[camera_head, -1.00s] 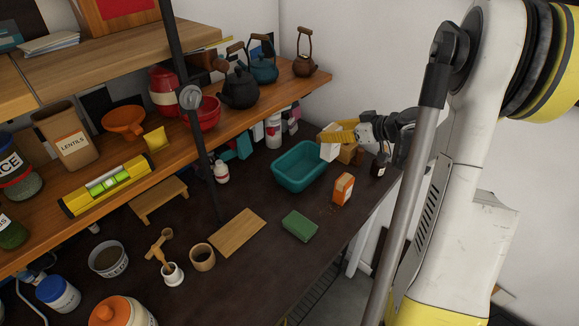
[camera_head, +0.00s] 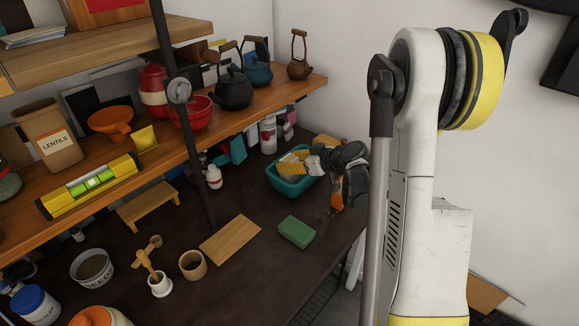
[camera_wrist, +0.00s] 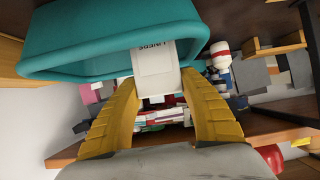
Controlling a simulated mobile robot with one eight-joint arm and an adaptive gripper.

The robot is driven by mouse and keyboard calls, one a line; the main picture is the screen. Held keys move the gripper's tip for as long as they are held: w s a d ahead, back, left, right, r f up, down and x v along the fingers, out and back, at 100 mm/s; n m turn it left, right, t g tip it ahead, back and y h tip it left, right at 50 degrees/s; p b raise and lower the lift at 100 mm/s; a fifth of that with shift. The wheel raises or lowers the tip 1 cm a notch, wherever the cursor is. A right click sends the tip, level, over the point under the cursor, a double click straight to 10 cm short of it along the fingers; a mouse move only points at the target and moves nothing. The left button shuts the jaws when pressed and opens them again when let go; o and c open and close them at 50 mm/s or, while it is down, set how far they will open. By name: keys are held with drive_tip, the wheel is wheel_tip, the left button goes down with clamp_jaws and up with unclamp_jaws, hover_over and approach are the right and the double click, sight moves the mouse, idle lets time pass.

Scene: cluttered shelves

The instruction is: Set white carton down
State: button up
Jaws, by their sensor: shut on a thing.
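The white carton (camera_wrist: 155,72), with dark lettering on its face, is between the two yellow fingers of my gripper (camera_wrist: 157,92) in the wrist view. The fingers are shut on its sides. A teal bin (camera_wrist: 105,38) lies right by the carton and partly behind it. In the head view my gripper (camera_head: 293,167) is over the teal bin (camera_head: 290,187), its fingers reaching across the opening. The carton is mostly hidden there by the fingers. I cannot tell whether it touches the bin's floor or wall.
An orange box (camera_head: 336,202) stands right of the bin, partly covered by my wrist. A green block (camera_head: 297,232) and a wooden board (camera_head: 231,239) lie nearer. The shelf with kettles (camera_head: 234,91) and an upright post (camera_head: 190,150) stand to the left.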

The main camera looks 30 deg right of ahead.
drive_tip(key=shift+f, duration=0.1)
drive_tip(key=o, duration=1.1)
drive_tip(key=shift+o, duration=0.2)
